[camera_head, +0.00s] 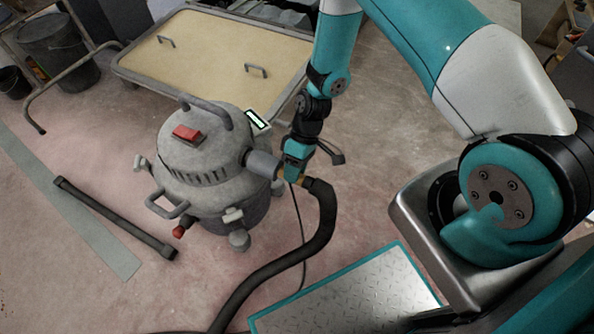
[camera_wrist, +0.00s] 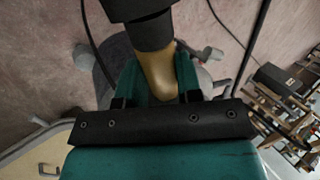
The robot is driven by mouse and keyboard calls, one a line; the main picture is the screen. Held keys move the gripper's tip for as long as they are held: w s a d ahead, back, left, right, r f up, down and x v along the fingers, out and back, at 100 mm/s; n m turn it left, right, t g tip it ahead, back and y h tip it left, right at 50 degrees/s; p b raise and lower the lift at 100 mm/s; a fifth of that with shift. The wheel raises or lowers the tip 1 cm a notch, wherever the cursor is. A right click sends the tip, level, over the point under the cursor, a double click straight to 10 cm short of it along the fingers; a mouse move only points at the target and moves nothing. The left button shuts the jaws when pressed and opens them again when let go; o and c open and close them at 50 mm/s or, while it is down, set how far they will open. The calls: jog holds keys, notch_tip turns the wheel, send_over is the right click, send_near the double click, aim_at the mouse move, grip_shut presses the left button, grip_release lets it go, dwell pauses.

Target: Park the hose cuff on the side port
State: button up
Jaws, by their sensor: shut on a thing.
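The grey shop vacuum (camera_head: 200,192) stands on the floor at centre left. Its side port, a grey stub (camera_head: 262,165), points right towards my gripper (camera_head: 293,172). My gripper is shut on the brass-coloured hose cuff (camera_head: 305,181), close beside the stub's open end. In the wrist view the cuff (camera_wrist: 158,75) sits between my teal fingers (camera_wrist: 158,92), with black hose (camera_wrist: 150,35) beyond it. The black hose (camera_head: 325,215) also curves down and left in the head view. My fingers hide the cuff's front end, so I cannot tell whether it touches the port.
A dark wand tube (camera_head: 115,217) lies on the floor left of the vacuum. A cart with a tan top (camera_head: 215,50) stands behind. A thin cable (camera_head: 300,225) hangs below my gripper. A dark bucket (camera_head: 55,45) is at far left. Floor between wand and vacuum is clear.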

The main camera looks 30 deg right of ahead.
jog(key=shift+w+a, duration=0.45)
jog(key=shift+w, duration=0.15)
jog(key=shift+w+a, duration=0.1)
jog(key=shift+w, duration=0.05)
grip_shut()
jog(key=shift+r, duration=0.1)
jog(key=o, duration=1.1)
grip_release()
jog(key=p+v, duration=0.3)
jog(key=v, duration=1.4)
jog(key=shift+r, duration=0.15)
